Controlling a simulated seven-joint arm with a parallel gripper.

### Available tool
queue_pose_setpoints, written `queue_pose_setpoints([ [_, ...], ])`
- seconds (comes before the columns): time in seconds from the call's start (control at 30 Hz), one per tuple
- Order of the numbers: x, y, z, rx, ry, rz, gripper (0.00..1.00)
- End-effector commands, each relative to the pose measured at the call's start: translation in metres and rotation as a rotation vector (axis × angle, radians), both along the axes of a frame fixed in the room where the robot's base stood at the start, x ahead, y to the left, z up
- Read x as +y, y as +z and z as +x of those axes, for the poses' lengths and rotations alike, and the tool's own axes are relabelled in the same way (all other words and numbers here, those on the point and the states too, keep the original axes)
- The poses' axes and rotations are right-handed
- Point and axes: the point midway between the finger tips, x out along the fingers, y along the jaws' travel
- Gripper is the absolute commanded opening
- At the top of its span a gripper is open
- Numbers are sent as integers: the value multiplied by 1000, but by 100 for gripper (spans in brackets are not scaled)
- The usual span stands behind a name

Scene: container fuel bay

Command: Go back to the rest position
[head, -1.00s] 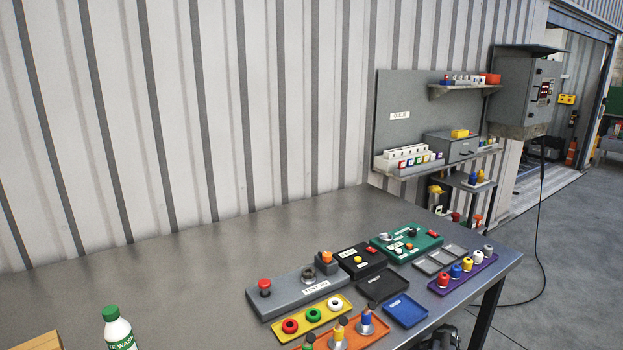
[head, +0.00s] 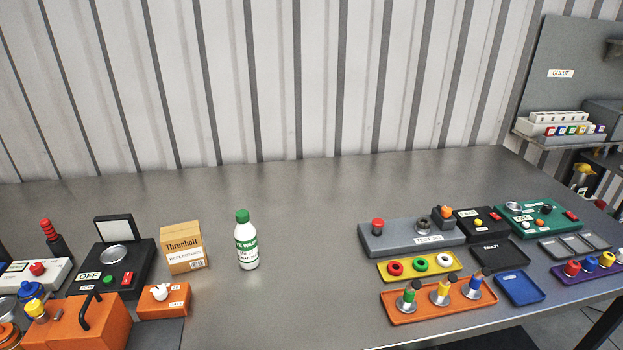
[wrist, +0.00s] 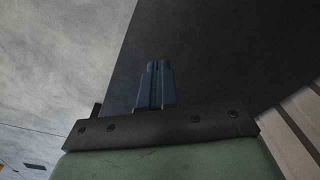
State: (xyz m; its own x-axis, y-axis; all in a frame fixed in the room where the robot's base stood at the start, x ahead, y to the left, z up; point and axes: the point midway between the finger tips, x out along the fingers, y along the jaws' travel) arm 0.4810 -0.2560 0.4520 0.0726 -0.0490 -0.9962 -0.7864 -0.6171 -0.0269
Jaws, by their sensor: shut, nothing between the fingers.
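My gripper (wrist: 155,68) shows in the wrist view. Its two blue-grey fingers are together with nothing between them. It is in front of a dark surface and a pale grey one that I cannot identify, and it touches no object that I can see. My gripper and arm do not show in the head view.
A steel workbench (head: 310,200) runs along a corrugated wall. A white bottle (head: 246,248) with a green cap stands beside a cardboard box (head: 183,251). Orange and black devices crowd the left. A grey panel (head: 405,240) and trays crowd the right. The bench's middle is clear.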

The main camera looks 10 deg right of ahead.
Motion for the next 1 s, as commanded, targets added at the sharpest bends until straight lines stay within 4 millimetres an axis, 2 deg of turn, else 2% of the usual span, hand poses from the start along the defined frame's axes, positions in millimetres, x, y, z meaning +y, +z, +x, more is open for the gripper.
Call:
queue_pose_setpoints([
  [0.03,25,-4,-9,34,54,18,0],
  [0.2,91,-18,-42,151,223,76,0],
  [0.5,185,-29,-119,361,522,172,0],
  [0.7,228,-27,-176,501,707,229,0],
  [0.8,241,-24,-200,559,779,251,0],
  [1.0,254,-20,-227,627,861,276,0],
])
